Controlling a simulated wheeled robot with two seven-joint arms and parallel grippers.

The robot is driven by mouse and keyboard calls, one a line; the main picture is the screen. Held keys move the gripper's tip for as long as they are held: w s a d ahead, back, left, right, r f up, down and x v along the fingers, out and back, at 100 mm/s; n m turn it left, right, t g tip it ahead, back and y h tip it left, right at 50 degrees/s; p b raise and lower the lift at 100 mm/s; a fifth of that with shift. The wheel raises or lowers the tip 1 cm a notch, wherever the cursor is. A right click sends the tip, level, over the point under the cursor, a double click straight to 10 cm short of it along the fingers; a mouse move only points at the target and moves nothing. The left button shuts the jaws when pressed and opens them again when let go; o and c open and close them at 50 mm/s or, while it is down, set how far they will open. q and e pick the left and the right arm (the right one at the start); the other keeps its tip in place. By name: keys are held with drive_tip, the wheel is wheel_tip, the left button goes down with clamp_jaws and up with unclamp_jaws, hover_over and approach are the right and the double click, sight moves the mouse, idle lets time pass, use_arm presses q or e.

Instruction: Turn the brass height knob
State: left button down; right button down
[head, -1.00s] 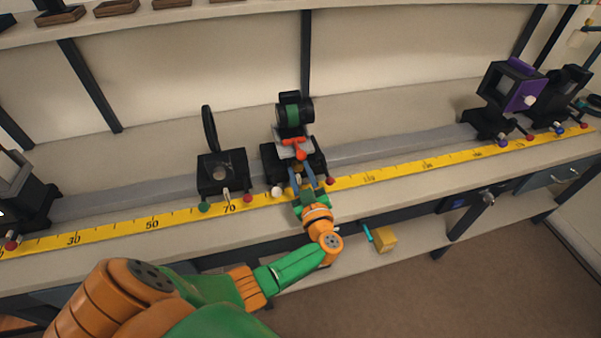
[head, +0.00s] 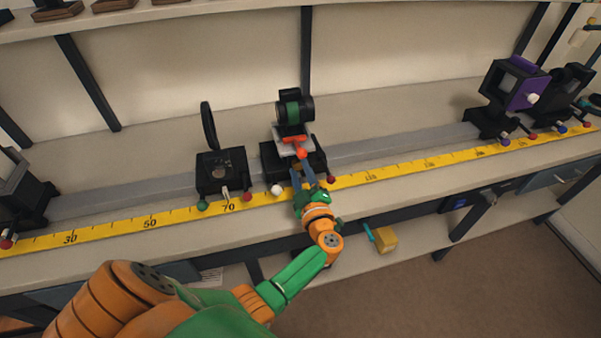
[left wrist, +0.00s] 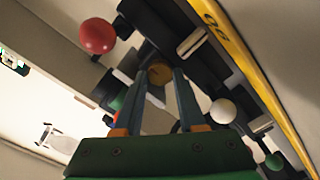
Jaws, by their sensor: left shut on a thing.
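The brass height knob (left wrist: 158,73) shows in the left wrist view as a round brass-coloured end between my two fingertips. It is on the front of a black carriage (head: 317,158) on the rail, which carries a black-and-green cylinder (head: 292,108) on a grey plate with a red-orange part (head: 296,147). My left gripper (head: 302,172) reaches in from the front and is shut on the knob; in the head view its fingers hide the knob. The gripper (left wrist: 159,78) also shows in the left wrist view. My right gripper is not in view.
A black holder with an upright ring (head: 209,125) stands just left on the grey rail (head: 400,145). White (head: 277,190) and red (head: 331,179) knobs flank my gripper. A yellow scale (head: 400,172) runs along the bench. A purple-faced unit (head: 521,95) stands far right.

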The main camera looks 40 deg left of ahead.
use_arm(q)
drive_tip(key=shift+f+n+b, duration=0.1)
drive_tip(key=shift+n+b, duration=0.2)
drive_tip(key=shift+n, duration=0.7)
drive_tip(key=c, duration=0.5)
unclamp_jaws()
